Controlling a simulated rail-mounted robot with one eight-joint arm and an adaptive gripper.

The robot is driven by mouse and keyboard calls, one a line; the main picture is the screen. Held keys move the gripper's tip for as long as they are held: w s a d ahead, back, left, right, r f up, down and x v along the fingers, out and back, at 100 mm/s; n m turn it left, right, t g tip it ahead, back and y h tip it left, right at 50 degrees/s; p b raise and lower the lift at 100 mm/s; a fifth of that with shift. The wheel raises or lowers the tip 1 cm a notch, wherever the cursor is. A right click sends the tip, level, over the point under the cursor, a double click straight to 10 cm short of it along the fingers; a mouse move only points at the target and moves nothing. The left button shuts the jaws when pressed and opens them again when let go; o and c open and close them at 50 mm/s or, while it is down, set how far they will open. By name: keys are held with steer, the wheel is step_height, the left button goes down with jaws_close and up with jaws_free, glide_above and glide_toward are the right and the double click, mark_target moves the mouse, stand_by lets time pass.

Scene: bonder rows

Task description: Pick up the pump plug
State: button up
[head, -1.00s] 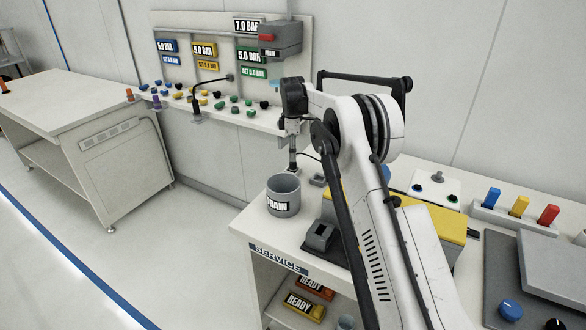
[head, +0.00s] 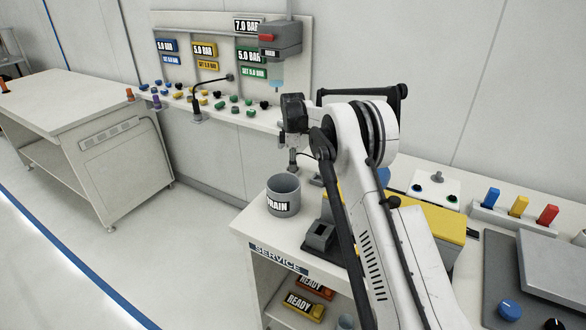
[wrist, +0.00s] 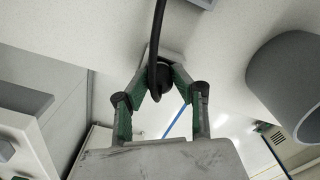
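The black pump plug (wrist: 167,82) with its dark cable (wrist: 159,30) lies between the fingertips of my gripper (wrist: 163,84) in the wrist view. The two green-padded fingers stand on either side of it. I cannot tell whether they press on it, and the cable hides part of the gap. The plug is too small to make out clearly there.
A grey drain cup (head: 284,196) stands close in front of my gripper and shows at the right in the wrist view (wrist: 290,80). A grey block (head: 319,235) and a yellow-topped box (head: 430,222) are to the right. A wall shelf (head: 225,112) with several coloured fittings is behind.

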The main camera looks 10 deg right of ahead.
jaws_close()
steer(key=shift+r, duration=0.15)
steer(key=shift+r, duration=0.3)
step_height(320, 180, up, 4)
steer(key=shift+s+a+f, duration=0.15)
steer(key=shift+f, duration=0.05)
steer(key=s+a+r+b, duration=0.1)
steer(key=s+a+r, duration=0.5)
steer(key=s, duration=0.3)
steer(key=shift+a+r, duration=0.3)
steer(key=shift+a, duration=0.15)
steer(key=shift+a, duration=0.1)
